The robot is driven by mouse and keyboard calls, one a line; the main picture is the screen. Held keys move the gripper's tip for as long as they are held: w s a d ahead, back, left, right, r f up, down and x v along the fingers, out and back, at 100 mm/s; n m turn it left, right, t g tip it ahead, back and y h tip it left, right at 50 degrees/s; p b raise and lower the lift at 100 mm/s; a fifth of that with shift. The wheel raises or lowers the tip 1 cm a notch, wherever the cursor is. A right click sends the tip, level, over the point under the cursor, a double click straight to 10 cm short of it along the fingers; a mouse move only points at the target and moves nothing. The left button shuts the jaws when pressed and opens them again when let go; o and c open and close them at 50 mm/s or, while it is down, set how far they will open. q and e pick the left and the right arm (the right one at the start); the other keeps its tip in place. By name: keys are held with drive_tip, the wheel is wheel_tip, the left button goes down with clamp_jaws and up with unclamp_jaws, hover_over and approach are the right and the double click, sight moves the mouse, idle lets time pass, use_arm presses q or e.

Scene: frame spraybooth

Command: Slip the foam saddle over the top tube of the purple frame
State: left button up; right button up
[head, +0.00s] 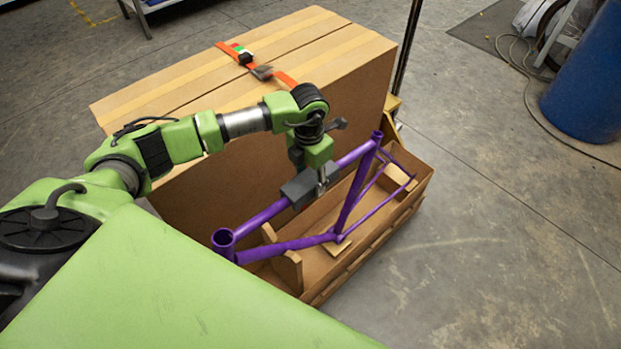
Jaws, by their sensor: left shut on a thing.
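The purple frame (262,217) stands in a low cardboard tray, its head tube toward me and its seat tube farther back. The foam saddle (297,189) is a dark grey block at the middle of the top tube. The tube shows on both sides of it. My left gripper (321,186) points down from above and is shut on the foam saddle at its right end. I cannot tell whether the saddle is fully seated on the tube or just above it. The gripper hides part of the saddle and tube. My right gripper is not in view.
A large cardboard box (340,62) with an orange strap (285,79) stands right behind the frame. The tray (345,268) has cardboard supports inside.

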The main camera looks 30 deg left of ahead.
use_arm(q)
drive_tip(key=shift+f, duration=0.15)
drive_tip(key=o, duration=0.9)
wheel_tip(320, 180, up, 12)
drive_tip(key=shift+s, duration=0.15)
idle(0.4)
